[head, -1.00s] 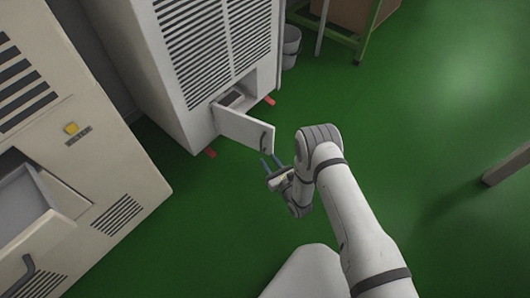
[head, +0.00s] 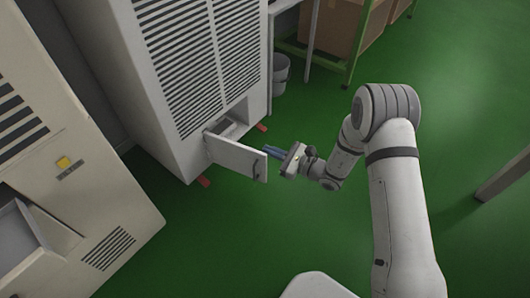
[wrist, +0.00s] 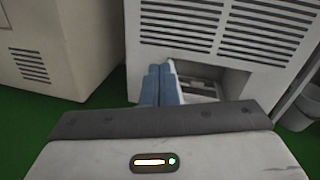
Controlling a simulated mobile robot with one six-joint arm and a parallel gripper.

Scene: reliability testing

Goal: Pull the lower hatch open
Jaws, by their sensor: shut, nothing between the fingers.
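The lower hatch (head: 232,156) is a white door at the foot of the tall louvred cabinet. It stands partly open, swung out to the front, with a dark handle (head: 257,170) near its free end. The opening (head: 232,125) behind it shows a grey interior, also seen in the wrist view (wrist: 203,88). My gripper (head: 268,150) is shut and empty, its blue fingers close to the door's free edge on the opening side. I cannot tell whether they touch. In the wrist view the fingers (wrist: 159,84) hide most of the door.
A beige cabinet (head: 120,200) with a yellow switch and an open drawer (head: 25,240) stands at the left. A grey bucket (head: 280,75) and a green rack (head: 330,60) with boxes are behind. A post (head: 500,175) is at the right. Green floor between is clear.

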